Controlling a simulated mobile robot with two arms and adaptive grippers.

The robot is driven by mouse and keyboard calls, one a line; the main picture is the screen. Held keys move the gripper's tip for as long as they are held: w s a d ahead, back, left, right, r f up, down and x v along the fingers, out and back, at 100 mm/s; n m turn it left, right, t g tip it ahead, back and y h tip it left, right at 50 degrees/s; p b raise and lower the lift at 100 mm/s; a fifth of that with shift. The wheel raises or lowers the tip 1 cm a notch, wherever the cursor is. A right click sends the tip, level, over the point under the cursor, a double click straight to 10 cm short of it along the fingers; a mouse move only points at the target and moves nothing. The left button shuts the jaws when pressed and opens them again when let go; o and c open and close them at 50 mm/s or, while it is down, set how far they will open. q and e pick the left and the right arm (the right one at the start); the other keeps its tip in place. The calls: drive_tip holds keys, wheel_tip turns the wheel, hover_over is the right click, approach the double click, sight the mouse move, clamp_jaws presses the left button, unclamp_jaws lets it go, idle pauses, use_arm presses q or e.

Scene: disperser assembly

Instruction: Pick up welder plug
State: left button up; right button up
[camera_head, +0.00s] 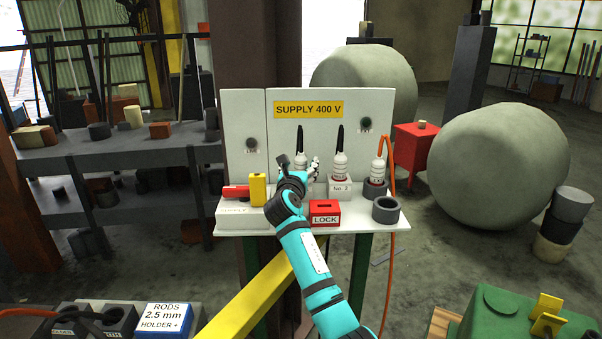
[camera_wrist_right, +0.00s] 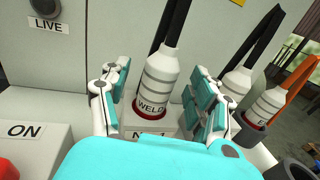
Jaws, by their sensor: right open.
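The welder plug (camera_wrist_right: 160,80) is white and ribbed, with a black cable rising from its top and "WELD" lettering on its body. It stands upright in a red-rimmed socket on a block. In the right wrist view my right gripper (camera_wrist_right: 161,92) is open, with one teal-padded finger on each side of the plug and visible gaps between. In the head view the right gripper (camera_head: 302,172) covers most of this plug (camera_head: 300,146), leaving its top and cable in sight. My left gripper is not in view.
A similar plug (camera_head: 340,165) stands in the No. 2 socket close to the right finger; another with an orange cable (camera_head: 377,172) stands farther right. On the shelf are a red LOCK box (camera_head: 324,212), an empty grey ring (camera_head: 386,210) and a red-handled switch (camera_head: 236,191). The supply panel (camera_head: 375,105) rises behind.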

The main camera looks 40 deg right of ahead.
drive_tip(key=shift+x, duration=0.95)
clamp_jaws()
